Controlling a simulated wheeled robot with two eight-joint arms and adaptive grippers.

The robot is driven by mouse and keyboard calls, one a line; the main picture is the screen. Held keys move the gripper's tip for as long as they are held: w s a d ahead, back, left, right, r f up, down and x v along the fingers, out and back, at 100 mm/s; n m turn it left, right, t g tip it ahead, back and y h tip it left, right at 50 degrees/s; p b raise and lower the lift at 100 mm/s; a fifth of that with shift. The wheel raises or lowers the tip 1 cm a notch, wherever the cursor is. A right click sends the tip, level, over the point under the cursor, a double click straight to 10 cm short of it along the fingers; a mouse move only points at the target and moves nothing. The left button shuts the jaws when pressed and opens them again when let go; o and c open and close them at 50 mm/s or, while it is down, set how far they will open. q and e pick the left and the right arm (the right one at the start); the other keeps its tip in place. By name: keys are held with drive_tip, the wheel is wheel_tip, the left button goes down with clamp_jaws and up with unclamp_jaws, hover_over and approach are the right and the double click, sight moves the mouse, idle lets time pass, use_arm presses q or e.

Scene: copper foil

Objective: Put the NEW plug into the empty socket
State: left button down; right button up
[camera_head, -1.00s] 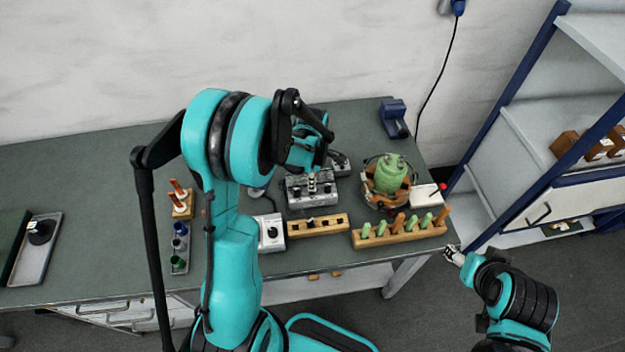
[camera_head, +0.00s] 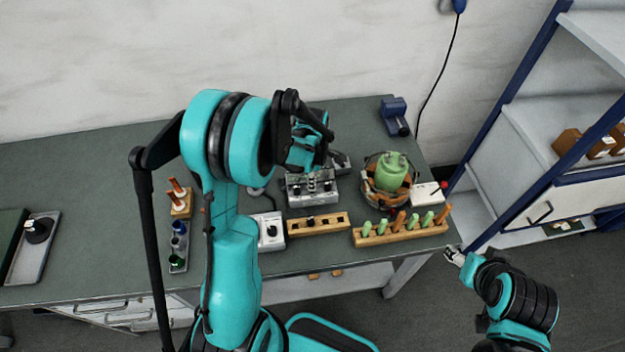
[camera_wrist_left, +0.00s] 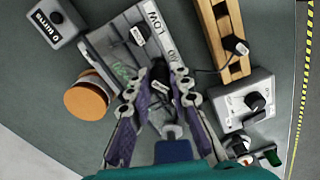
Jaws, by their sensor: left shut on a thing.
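A grey socket box (camera_head: 298,196), marked LOW in the wrist view (camera_wrist_left: 152,22), stands on the bench. My left gripper (camera_head: 318,168) is above its back part. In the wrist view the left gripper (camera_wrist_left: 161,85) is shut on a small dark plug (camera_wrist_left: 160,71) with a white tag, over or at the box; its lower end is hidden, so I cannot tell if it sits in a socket. The tag is unreadable. Another black plug (camera_wrist_left: 138,34) with a tag stands by LOW. My right gripper (camera_head: 454,255) hangs off the bench's front right, its fingers too small to judge.
A wooden rack (camera_head: 330,221) holding a tagged black plug (camera_wrist_left: 236,43) and a grey knob box (camera_head: 270,232) stand in front. A turns box (camera_wrist_left: 58,18) is close by.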

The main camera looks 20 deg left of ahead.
use_arm(q)
drive_tip(key=shift+f, duration=0.25)
idle(0.3)
drive_tip(key=shift+f+b, duration=0.8)
drive_tip(key=shift+b, duration=0.15)
drive_tip(key=c, duration=1.3)
unclamp_jaws()
drive_tip(key=o, duration=0.3)
drive_tip(key=shift+r, duration=0.1)
drive_tip(key=shift+r+p, duration=0.7)
drive_tip(key=shift+r, duration=0.3)
